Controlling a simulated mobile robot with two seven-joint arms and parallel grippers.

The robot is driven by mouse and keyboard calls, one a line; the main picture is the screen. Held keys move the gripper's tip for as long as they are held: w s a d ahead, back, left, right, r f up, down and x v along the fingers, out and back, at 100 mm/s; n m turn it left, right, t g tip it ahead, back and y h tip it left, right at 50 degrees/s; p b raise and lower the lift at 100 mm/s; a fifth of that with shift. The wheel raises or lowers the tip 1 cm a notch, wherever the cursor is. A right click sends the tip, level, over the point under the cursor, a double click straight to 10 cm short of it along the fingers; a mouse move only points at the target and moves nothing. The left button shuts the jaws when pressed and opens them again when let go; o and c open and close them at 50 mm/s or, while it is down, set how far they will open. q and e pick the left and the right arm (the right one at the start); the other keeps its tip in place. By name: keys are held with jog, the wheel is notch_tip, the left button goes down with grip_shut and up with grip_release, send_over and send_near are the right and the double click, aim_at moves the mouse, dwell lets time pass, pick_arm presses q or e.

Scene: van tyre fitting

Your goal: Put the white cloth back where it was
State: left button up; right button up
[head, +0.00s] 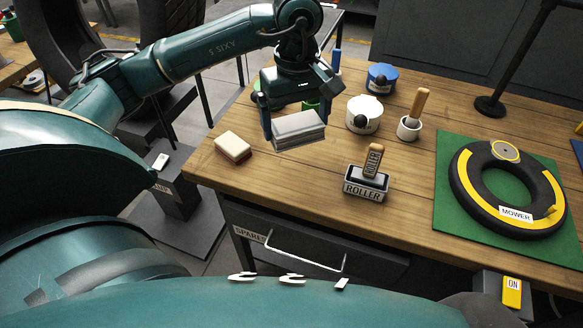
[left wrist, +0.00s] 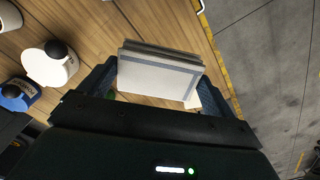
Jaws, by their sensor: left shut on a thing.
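The white cloth (head: 299,126) is a folded, flat stack, white with a grey band. My left gripper (head: 296,120) is shut on it, one finger at each side, over the left part of the wooden bench. The cloth also shows between the fingers in the left wrist view (left wrist: 158,74). It looks held above the bench top; the exact gap cannot be told. My right gripper is not in view.
A cream and brown block (head: 233,147) lies at the bench's left edge. White (head: 362,115) and blue (head: 382,78) pots, a brush in a cup (head: 411,121), a ROLLER holder (head: 366,182) and a tyre (head: 508,187) on a green mat (head: 446,205) stand rightward. Bare wood lies around the block.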

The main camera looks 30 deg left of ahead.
aim_at(295, 140)
pick_arm(q)
jog(key=shift+n, duration=0.3)
notch_tip(295, 140, down, 5)
jog(key=shift+a+f+p, duration=0.1)
jog(key=shift+p, duration=0.2)
jog(key=shift+f, duration=0.65)
notch_tip(295, 140, down, 3)
jog(key=shift+f, duration=0.1)
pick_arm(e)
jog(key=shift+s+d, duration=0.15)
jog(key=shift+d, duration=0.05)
pick_arm(q)
jog(key=shift+f, duration=0.25)
jog(key=o, duration=0.6)
jog(key=shift+r, duration=0.1)
